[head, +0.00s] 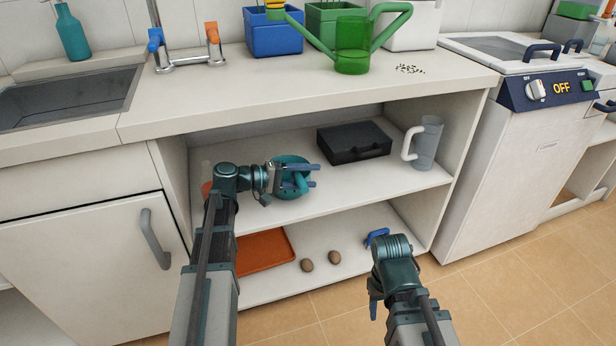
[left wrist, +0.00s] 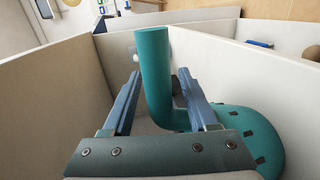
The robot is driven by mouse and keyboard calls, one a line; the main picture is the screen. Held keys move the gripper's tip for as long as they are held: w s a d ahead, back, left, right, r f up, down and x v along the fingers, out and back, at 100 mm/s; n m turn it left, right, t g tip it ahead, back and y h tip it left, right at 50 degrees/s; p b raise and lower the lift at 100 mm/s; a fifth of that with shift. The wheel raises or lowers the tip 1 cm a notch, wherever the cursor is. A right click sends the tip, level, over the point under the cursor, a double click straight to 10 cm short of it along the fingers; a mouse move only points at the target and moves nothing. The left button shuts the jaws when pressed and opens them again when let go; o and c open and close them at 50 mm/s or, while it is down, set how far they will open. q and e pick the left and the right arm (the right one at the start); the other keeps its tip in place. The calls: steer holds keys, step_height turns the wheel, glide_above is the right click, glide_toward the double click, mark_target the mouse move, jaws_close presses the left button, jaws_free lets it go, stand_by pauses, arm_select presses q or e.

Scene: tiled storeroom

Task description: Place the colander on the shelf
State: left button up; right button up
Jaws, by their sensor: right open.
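The teal colander (head: 291,190) is on the left part of the cabinet's upper shelf (head: 370,183). In the left wrist view, its handle (left wrist: 154,75) stands up between my left gripper's fingers, and its slotted bowl (left wrist: 240,130) lies to the right. My left gripper (head: 313,176) is at the colander inside the cabinet. Its blue fingers (left wrist: 160,105) are apart, with a gap between the left finger and the handle. My right gripper (head: 376,238) is open in front of the lower shelf, with no object visible in it; its fingers are partly hidden by the wrist.
A black case (head: 353,142) and a grey jug (head: 427,145) stand further right on the upper shelf. An orange tray (head: 264,250) and two brown eggs or potatoes (head: 307,265) lie on the lower shelf. The counter (head: 240,88) overhangs the shelves.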

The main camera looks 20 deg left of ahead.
mark_target(294, 177)
arm_select(q)
steer(key=p+v, duration=0.1)
steer(key=v, duration=0.6)
steer(key=shift+s+a+r+p, duration=0.15)
steer(key=shift+a+r+p, duration=0.05)
steer(key=shift+p, duration=0.2)
stand_by(0.3)
